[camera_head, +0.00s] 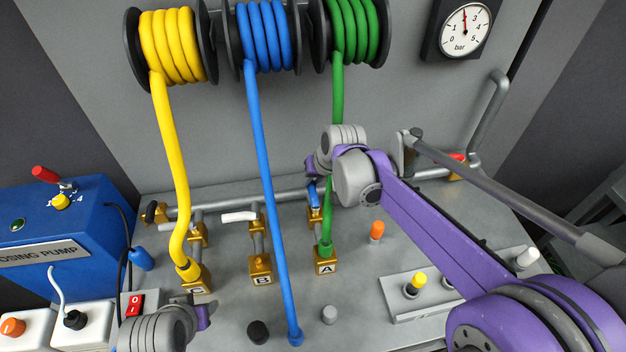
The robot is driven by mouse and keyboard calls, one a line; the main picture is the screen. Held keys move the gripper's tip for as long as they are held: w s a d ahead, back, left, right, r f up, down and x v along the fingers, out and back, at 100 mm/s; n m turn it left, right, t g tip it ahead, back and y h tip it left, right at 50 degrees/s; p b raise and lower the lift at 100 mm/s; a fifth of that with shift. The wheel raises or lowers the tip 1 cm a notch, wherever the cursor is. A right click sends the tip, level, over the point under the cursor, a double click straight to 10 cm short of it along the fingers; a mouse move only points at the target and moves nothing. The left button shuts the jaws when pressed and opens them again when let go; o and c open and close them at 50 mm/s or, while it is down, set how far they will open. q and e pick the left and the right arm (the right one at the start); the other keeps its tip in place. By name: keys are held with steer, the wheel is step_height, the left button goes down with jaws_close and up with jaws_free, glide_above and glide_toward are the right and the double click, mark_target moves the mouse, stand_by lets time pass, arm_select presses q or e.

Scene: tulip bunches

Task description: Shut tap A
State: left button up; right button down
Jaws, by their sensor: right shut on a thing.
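My left gripper (207,312) is low at the left, in front of block C, well away from tap A. Its fingers are too small and turned away to tell their opening.
Tap B (258,222) with a white lever and tap C (197,235) with the yellow hose (168,140) stand to the left. The blue hose (268,180) hangs in front of the bench, its end near a black knob (258,332). A gauge (465,31) reads about 2.5 bar.

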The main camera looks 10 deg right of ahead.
steer(key=shift+a, duration=0.15)
steer(key=s+a+n+g+y, duration=0.2)
steer(key=s+a+n+g, duration=0.3)
steer(key=n, duration=1.3)
steer(key=shift+a+g, duration=0.5)
steer(key=shift+g, duration=0.4)
steer(key=shift+s, duration=0.15)
steer(key=c, duration=0.7)
jaws_free()
steer(key=shift+r, duration=0.1)
